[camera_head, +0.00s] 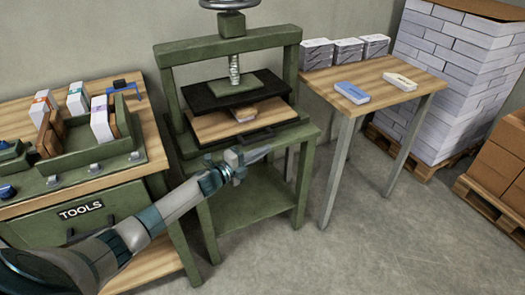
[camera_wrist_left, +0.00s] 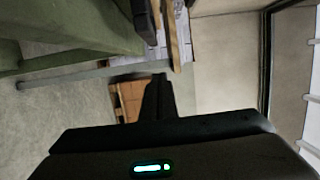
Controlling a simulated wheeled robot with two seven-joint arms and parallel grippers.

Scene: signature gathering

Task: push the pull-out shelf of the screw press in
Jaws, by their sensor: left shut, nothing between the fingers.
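The green screw press (camera_head: 171,75) stands in the middle of the head view. In the left wrist view the shut fingers (camera_wrist_left: 159,88) point up towards a wooden edge (camera_wrist_left: 173,38) and a dark bar (camera_wrist_left: 145,20). My right gripper is out of view.
A tool bench (camera_head: 105,185) with a green tray stands close on the left. A wooden side table (camera_head: 365,88) with book stacks is on the right. Boxes on pallets (camera_head: 490,205) stand far right. The floor in front (camera_head: 350,240) is clear.

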